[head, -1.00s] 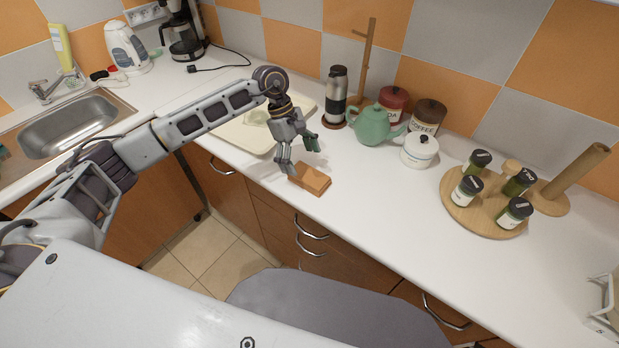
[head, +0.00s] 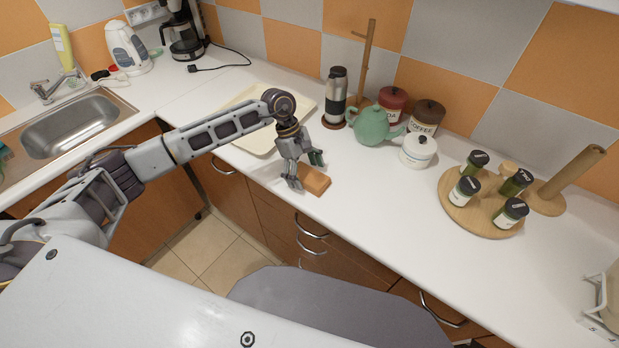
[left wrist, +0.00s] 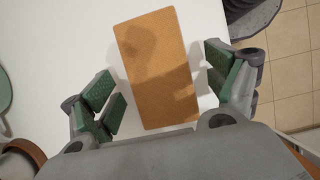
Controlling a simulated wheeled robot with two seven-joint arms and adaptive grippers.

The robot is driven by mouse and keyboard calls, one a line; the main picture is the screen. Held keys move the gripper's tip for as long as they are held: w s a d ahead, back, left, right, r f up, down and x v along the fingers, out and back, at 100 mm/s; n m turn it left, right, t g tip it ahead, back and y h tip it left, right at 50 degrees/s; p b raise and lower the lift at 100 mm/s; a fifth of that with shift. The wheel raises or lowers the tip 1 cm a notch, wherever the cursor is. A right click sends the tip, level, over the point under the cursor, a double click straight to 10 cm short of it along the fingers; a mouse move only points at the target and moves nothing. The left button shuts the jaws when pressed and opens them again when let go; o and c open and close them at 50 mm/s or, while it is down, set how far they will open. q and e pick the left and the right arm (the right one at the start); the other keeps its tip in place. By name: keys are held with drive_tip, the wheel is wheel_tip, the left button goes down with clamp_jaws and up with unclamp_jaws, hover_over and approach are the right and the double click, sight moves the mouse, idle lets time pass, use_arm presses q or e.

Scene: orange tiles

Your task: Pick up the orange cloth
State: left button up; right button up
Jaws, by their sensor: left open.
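The orange cloth (head: 314,181) is a folded, block-like rectangle lying on the white counter near its front edge. In the left wrist view the cloth (left wrist: 157,68) lies between the two green-padded fingers, with white counter showing between it and each finger. My left gripper (head: 306,174) is open and low over the cloth, its fingers on either side; it also shows in the left wrist view (left wrist: 163,95). The gripper hides part of the cloth in the head view. My right gripper is not in view.
A cream tray (head: 247,139) lies behind my left arm. A steel flask (head: 335,96), green teapot (head: 371,126) and white sugar pot (head: 417,150) stand behind the cloth. A round wooden rack (head: 482,218) with spice jars is at right. The counter between is clear.

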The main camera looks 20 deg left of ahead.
sight(306, 173)
use_arm(q)
drive_tip(key=shift+c, duration=0.3)
drive_tip(key=c, duration=1.1)
drive_tip(key=shift+o, duration=0.2)
drive_tip(key=shift+r, duration=0.2)
drive_tip(key=shift+w+r, duration=0.1)
drive_tip(key=shift+r, duration=0.55)
wheel_tip(306, 173, up, 7)
drive_tip(key=shift+f+b, duration=0.1)
drive_tip(key=shift+b, duration=0.65)
drive_tip(key=shift+r, duration=0.75)
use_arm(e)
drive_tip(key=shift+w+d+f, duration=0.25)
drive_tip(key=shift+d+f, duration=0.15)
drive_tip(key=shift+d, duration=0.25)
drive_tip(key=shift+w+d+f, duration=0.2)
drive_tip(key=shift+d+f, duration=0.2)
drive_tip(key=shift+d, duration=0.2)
